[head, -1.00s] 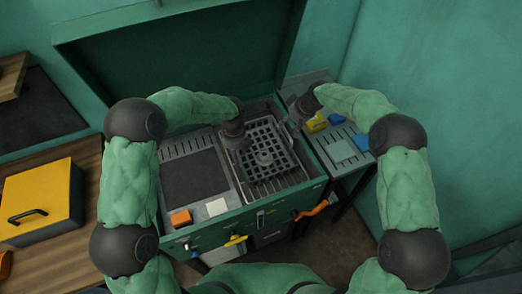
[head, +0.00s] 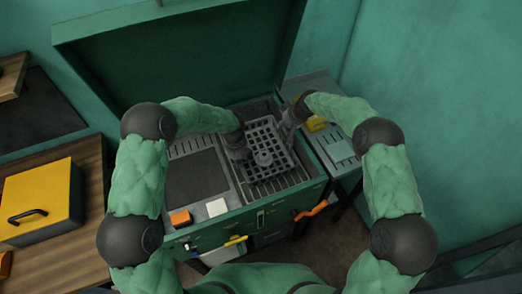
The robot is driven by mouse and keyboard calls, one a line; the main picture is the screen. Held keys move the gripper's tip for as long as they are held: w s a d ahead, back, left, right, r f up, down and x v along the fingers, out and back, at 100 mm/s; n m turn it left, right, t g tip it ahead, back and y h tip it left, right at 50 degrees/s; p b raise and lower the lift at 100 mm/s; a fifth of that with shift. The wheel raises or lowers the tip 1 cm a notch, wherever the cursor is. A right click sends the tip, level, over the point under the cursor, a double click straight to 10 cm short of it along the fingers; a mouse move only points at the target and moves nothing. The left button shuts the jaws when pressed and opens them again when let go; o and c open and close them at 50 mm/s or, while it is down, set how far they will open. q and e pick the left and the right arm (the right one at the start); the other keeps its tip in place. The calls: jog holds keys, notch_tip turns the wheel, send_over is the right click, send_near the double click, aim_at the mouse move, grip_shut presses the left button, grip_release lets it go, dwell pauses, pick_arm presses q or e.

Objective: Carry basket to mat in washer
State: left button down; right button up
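The dark grid basket (head: 274,163) sits on the slatted rack in the right half of the open green washer (head: 262,217). It has a round hub in its middle. The dark flat mat (head: 195,178) lies in the washer's left half, to the left of the basket. My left gripper (head: 240,153) is at the basket's left rim. My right gripper (head: 286,134) is at the basket's right rim, toward the back. Both fingertips are small and dark against the basket, so I cannot tell whether they grip it.
The washer's lid (head: 180,55) stands open behind. An orange block (head: 180,218) and a white block (head: 217,207) sit at the washer's front edge. A yellow box (head: 38,203) stands on the left wooden bench.

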pick_arm(q)
jog(key=shift+w, duration=0.1)
pick_arm(e)
jog(key=shift+s+a+f, duration=0.1)
jog(key=shift+s+f, duration=0.05)
grip_shut()
pick_arm(q)
jog(key=shift+w+r, duration=0.1)
jog(key=shift+r, duration=0.1)
